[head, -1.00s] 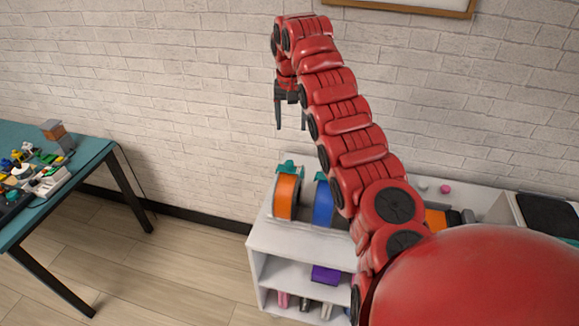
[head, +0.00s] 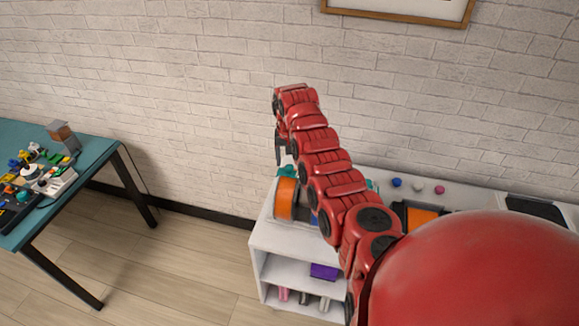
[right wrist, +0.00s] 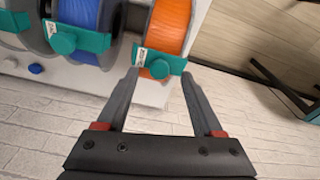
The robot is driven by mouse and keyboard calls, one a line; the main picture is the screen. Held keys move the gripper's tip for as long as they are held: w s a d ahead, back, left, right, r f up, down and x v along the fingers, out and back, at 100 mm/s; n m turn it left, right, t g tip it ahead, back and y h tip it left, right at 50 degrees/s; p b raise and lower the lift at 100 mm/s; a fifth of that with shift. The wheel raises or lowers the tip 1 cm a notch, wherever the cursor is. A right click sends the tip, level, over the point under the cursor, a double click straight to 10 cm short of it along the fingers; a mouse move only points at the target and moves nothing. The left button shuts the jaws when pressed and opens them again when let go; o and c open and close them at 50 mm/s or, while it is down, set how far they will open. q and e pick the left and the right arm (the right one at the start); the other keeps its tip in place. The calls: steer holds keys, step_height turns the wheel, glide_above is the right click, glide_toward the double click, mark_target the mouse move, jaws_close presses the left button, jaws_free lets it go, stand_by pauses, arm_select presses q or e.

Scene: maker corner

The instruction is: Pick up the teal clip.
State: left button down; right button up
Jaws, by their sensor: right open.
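Several teal clips are in sight, each on a spool; I cannot tell which one the task means. In the right wrist view, one teal clip (right wrist: 160,65) sits on the rim of the orange spool (right wrist: 168,25). Another teal clip (right wrist: 75,40) is on the blue spool (right wrist: 82,12), and a third (right wrist: 14,20) is at the left edge. In the head view, the orange spool's clip (head: 287,170) shows partly. My right gripper (right wrist: 160,76) is open and empty, its fingertips on either side of the orange spool's clip in the picture. It also shows above that spool in the head view (head: 281,158). My left gripper is out of sight.
The spools stand on a white shelf unit (head: 285,239) against the brick wall. My right arm hides much of its top. A purple box (head: 324,272) lies on a lower shelf. A teal table (head: 93,155) with small parts stands at the left, with open floor between.

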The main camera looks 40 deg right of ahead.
steer(key=shift+d+f, duration=0.15)
steer(key=shift+f, duration=0.85)
steer(key=shift+c, duration=0.2)
jaws_close()
